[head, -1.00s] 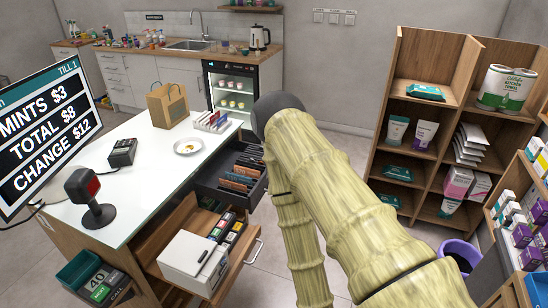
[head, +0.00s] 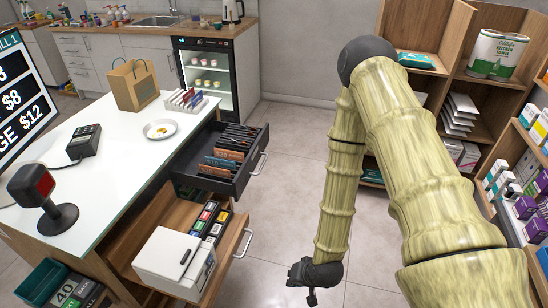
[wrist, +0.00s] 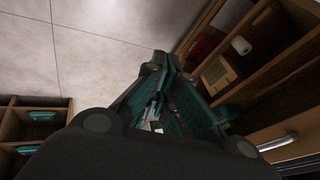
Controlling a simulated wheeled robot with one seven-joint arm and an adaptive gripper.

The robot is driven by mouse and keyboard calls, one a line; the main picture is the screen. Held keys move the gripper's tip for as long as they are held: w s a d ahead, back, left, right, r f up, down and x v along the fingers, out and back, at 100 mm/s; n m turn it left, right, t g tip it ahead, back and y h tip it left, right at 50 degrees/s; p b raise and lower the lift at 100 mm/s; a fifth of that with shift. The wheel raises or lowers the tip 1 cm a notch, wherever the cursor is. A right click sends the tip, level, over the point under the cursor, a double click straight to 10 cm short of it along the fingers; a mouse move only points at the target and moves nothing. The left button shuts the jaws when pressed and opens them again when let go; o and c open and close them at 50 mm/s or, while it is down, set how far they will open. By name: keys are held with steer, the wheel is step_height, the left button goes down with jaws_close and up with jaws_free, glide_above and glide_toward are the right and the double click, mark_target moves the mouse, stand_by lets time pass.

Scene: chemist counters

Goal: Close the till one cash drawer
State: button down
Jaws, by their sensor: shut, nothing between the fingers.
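The dark cash drawer (head: 205,183) stands open from the right side of the white-topped counter (head: 110,140), with several banknote stacks and slots inside. Its metal handle (head: 258,163) faces right. My gripper (head: 305,290) hangs low over the floor, to the right of the drawer and lower in the picture, apart from it. In the wrist view my gripper's fingers (wrist: 158,68) are together and hold nothing. The TILL 1 screen (head: 22,95) is partly cut off at the left.
A wooden drawer (head: 240,235) below is also open, with a white box (head: 175,262) and coloured packs inside. A paper bag (head: 133,85), plate (head: 160,130) and card reader (head: 84,142) stand on the counter. Shelves (head: 470,85) stand at right. Floor between is clear.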

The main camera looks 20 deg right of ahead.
steer(key=w+d+r+m+t+b, duration=0.1)
steer(key=w+m+t+b, duration=0.2)
steer(key=w, duration=0.7)
steer(key=m+t+y+b, duration=0.1)
steer(key=m+t+b, duration=0.7)
steer(key=t+b, duration=0.2)
glide_toward(265, 140)
steer(key=s+d, duration=0.4)
steer(key=s, duration=0.4)
steer(key=shift+w+a+p, duration=0.3)
steer(key=shift+w+a, duration=0.5)
steer(key=shift+w, duration=1.25)
steer(key=shift+w+a+p, duration=0.3)
steer(key=shift+w+a, duration=0.45)
steer(key=shift+w, duration=1.35)
steer(key=shift+w+a+p, duration=0.3)
steer(key=shift+w+a, duration=0.5)
steer(key=shift+w, duration=1.25)
